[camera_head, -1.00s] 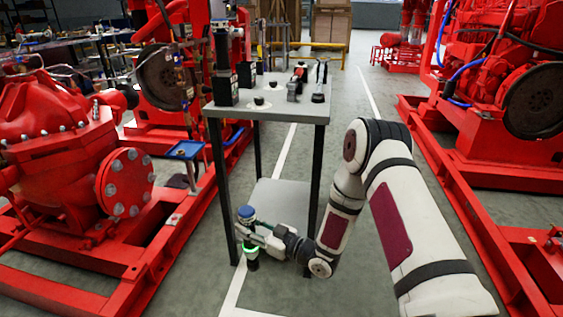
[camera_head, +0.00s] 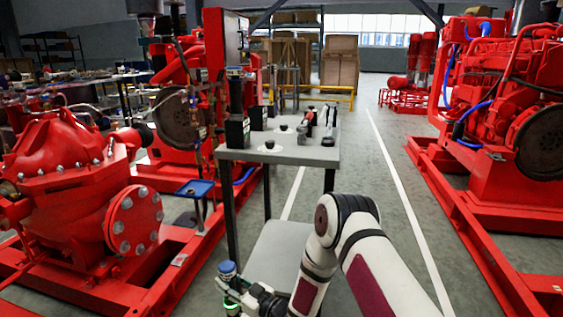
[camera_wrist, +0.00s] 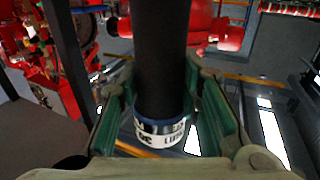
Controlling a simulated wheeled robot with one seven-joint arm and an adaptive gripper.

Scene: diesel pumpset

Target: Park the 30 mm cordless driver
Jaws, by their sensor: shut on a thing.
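My gripper (camera_head: 231,292) is low in the head view, left of the grey stand's lower shelf. It is shut on a driver with a blue cap (camera_head: 227,268) and a green-lit ring below it. In the wrist view my gripper (camera_wrist: 172,125) has green pads on both sides of the driver's black body (camera_wrist: 163,55). A blue and white lettered band (camera_wrist: 160,133) sits between them; I cannot read the size. A grey-topped stand (camera_head: 320,155) is above and right of my gripper. A tall black upright tool (camera_head: 236,110) with a blue top stands at its left.
The stand top also carries a shorter black block (camera_head: 258,118), a black cup on a white disc (camera_head: 270,146), and several small tools at right (camera_head: 309,122). Red pump (camera_head: 75,180) at left, red engine skid (camera_head: 490,190) at right.

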